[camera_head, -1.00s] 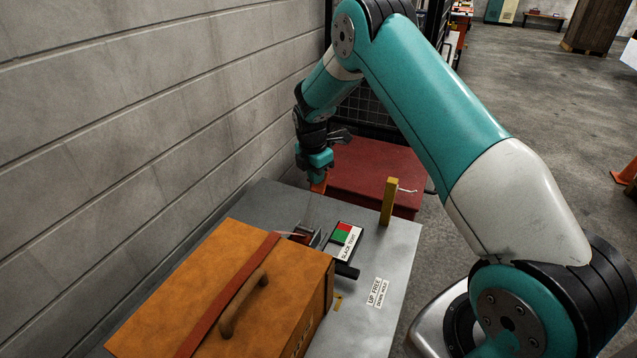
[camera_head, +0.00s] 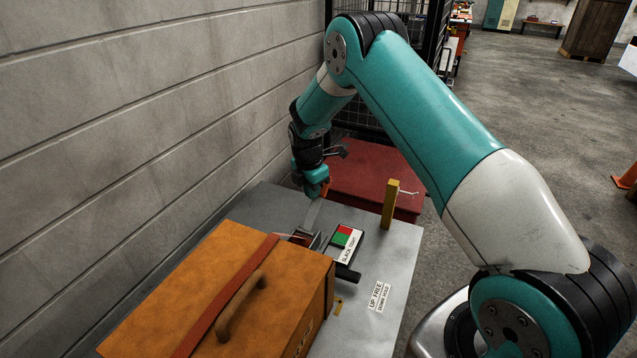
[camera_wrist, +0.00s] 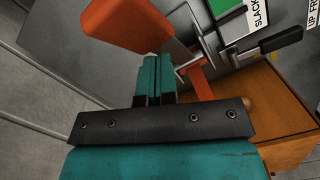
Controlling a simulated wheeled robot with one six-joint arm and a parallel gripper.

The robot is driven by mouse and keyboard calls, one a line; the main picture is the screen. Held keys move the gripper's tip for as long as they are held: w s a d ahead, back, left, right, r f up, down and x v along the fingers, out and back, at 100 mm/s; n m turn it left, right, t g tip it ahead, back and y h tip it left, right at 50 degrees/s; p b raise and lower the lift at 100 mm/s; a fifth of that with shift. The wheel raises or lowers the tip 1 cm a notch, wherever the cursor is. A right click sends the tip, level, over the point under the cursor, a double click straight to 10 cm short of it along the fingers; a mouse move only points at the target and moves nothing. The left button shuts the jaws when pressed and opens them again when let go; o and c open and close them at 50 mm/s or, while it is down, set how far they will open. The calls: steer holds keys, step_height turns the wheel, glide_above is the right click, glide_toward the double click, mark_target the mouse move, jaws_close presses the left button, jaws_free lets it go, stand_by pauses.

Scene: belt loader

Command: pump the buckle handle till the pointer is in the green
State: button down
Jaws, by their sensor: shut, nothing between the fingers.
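The buckle handle has an orange grip (camera_wrist: 125,28) on a pale metal lever (camera_head: 312,213), which stands up from the buckle (camera_head: 303,238) at the far end of the brown case. My gripper (camera_head: 318,190) is shut and empty, right at the orange grip; in the wrist view its teal fingertips (camera_wrist: 155,62) lie just below the grip, and I cannot tell if they touch it. The gauge (camera_head: 346,238) has red and green fields and a "SLACK TIGHT" label. Its pointer is too small to make out. The red-brown strap (camera_head: 232,292) runs over the case.
A black-gripped lever (camera_head: 347,272) sticks out beside the gauge, near an "UP FREE DOWN HOLD" label (camera_head: 379,296). A yellow post (camera_head: 390,203) stands on the grey table (camera_head: 395,250). A block wall (camera_head: 150,110) closes the left side. A red surface (camera_head: 365,180) lies beyond.

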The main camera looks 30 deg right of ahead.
steer(key=shift+s+a+r, duration=0.15)
steer(key=shift+a+r, duration=0.1)
steer(key=shift+a, duration=0.55)
step_height(320, 180, up, 17)
steer(key=a+b, duration=0.1)
steer(key=b, duration=0.1)
steer(key=shift+a+r, duration=0.2)
steer(key=shift+a, duration=0.15)
steer(key=shift+s, duration=0.1)
stand_by(0.3)
steer(key=s+a+f+n+t+h+b, duration=0.2)
steer(key=s+a+n+t+h+b, duration=0.1)
steer(key=b, duration=0.7)
steer(key=shift+s+a+f+n+t+h+b, duration=0.2)
steer(key=shift+s+a+n+t+h+b, duration=0.15)
steer(key=shift+s+n+h, duration=0.55)
steer(key=shift+s+d+f, duration=0.1)
steer(key=shift+s+d, duration=0.05)
